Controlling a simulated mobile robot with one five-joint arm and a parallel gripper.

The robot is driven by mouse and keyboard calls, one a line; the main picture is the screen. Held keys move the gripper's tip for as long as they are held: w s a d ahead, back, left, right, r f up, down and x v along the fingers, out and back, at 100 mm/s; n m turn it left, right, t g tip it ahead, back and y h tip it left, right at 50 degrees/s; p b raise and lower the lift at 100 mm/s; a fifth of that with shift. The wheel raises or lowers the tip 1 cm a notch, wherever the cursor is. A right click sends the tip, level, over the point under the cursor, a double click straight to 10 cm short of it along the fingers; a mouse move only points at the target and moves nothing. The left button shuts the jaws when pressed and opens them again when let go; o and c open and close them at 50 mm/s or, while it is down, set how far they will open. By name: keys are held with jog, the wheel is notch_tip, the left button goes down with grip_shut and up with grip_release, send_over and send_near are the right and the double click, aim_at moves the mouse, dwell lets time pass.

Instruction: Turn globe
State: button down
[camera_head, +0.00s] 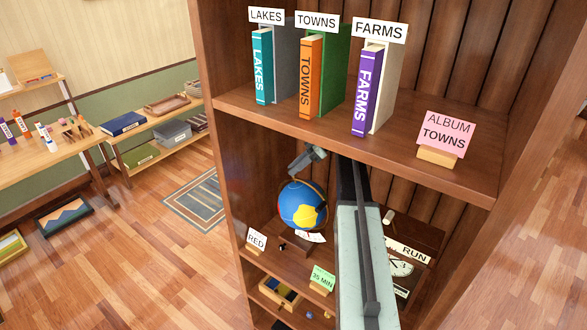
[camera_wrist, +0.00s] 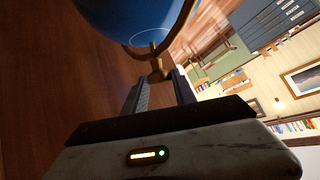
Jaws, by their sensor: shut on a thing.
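The globe (camera_head: 302,208) is a blue ball with yellow and orange patches in a brown meridian frame, on the middle shelf of the bookcase. A white marked plate (camera_head: 312,237) shows at its foot. My gripper (camera_head: 310,160) is at the top of the globe. In the wrist view the globe (camera_wrist: 135,18) fills the upper edge, with a brass knob (camera_wrist: 157,72) beside it. My gripper (camera_wrist: 159,77) has its fingertips at this knob, one on each side, and is shut on it. My arm hides part of the shelf to the right of the globe.
A RED card (camera_head: 256,240) and a 35 MIN card (camera_head: 321,280) stand at the shelf's front. A dial device with a RUN label (camera_head: 413,253) is right of my arm. The upper shelf (camera_head: 290,130) above holds several books and an ALBUM TOWNS card (camera_head: 447,133).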

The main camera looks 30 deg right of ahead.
jog(key=c, duration=1.1)
grip_release()
jog(key=shift+d, duration=0.15)
jog(key=shift+o, duration=0.2)
jog(key=shift+a, duration=0.2)
jog(key=shift+r, duration=0.2)
jog(key=r+p, duration=0.2)
jog(key=s+r+p, duration=0.1)
jog(key=r+p, duration=0.1)
jog(key=shift+a, duration=0.15)
jog(key=s+a, duration=0.2)
jog(key=s, duration=0.5)
jog(key=s+a+p, duration=0.1)
jog(key=s+a, duration=0.1)
jog(key=s, duration=0.5)
jog(key=shift+a+r, duration=0.25)
jog(key=shift+a, duration=0.15)
jog(key=shift+s, duration=0.1)
